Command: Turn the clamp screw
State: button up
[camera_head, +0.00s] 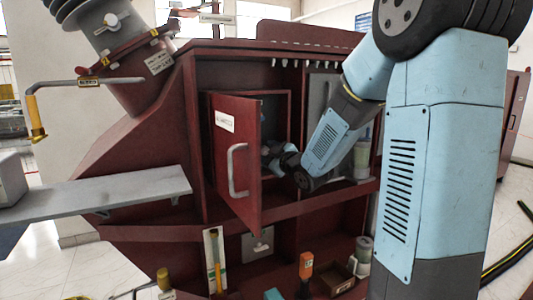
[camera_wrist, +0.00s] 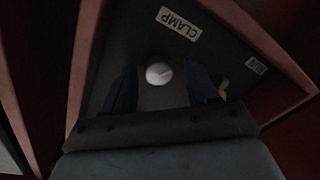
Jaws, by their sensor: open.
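The clamp screw (camera_wrist: 159,73) shows in the wrist view as a pale round head with a slot-like line across it. It sits on a dark panel under a white label reading CLAMP (camera_wrist: 178,23). My gripper (camera_wrist: 160,87) is open, with one dark finger left of the screw head and one right of it. Whether the fingers touch the screw or how far off they are, I cannot tell. In the head view my gripper (camera_head: 281,160) reaches into a small red compartment behind an open door (camera_head: 237,165); the screw is hidden there.
The compartment's red walls (camera_wrist: 262,40) stand close on both sides. A second small label (camera_wrist: 256,65) and a yellow part (camera_wrist: 223,91) lie right of the screw. Tools, including an orange-handled one (camera_head: 306,266), stand on the lower shelf.

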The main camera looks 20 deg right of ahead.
jog(key=shift+d, duration=0.1)
jog(key=c, duration=1)
jog(key=shift+f+m, duration=0.1)
jog(key=shift+m, duration=1.5)
jog(key=shift+c, duration=0.2)
jog(key=o, duration=1)
jog(key=shift+o, duration=0.2)
